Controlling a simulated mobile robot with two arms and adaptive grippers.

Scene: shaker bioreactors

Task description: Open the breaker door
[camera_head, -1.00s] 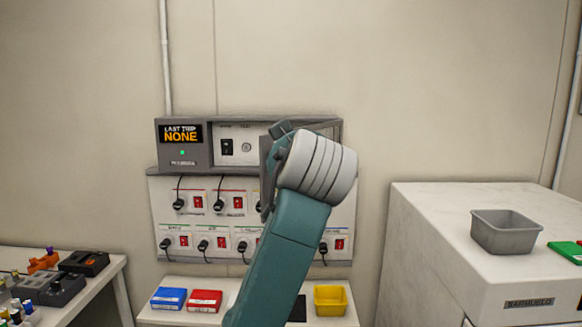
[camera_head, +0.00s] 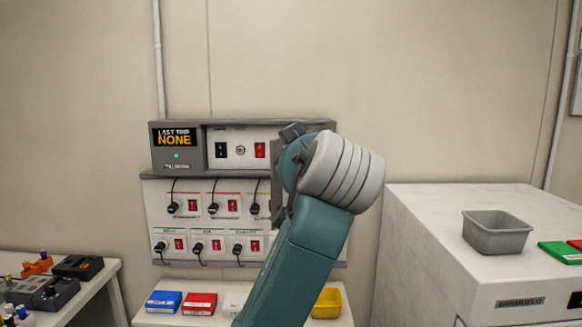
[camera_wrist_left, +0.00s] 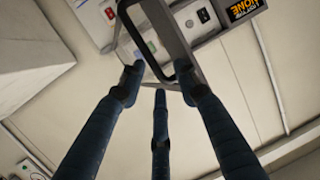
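The breaker box (camera_head: 178,148) is on the back wall, with a "LAST TRIP NONE" display and a black and a red switch. Its door (camera_wrist_left: 146,22) is a dark grey frame with a clear middle. In the left wrist view, where the box appears upside down, it stands out from the box. In the head view the door (camera_head: 277,195) shows as a narrow dark strip beside my arm. My left gripper (camera_wrist_left: 159,82) has its fingers spread around the door's near edge; I cannot tell whether they touch it. The wrist mostly hides this gripper in the head view. My right gripper is out of view.
Below the box is a panel of plugs and red switches (camera_head: 179,244). Under it a shelf holds blue (camera_head: 163,301), red (camera_head: 199,303) and yellow (camera_head: 327,303) containers. A white cabinet (camera_head: 425,235) with a grey bin (camera_head: 497,232) stands at right, a cluttered bench (camera_head: 95,284) at left.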

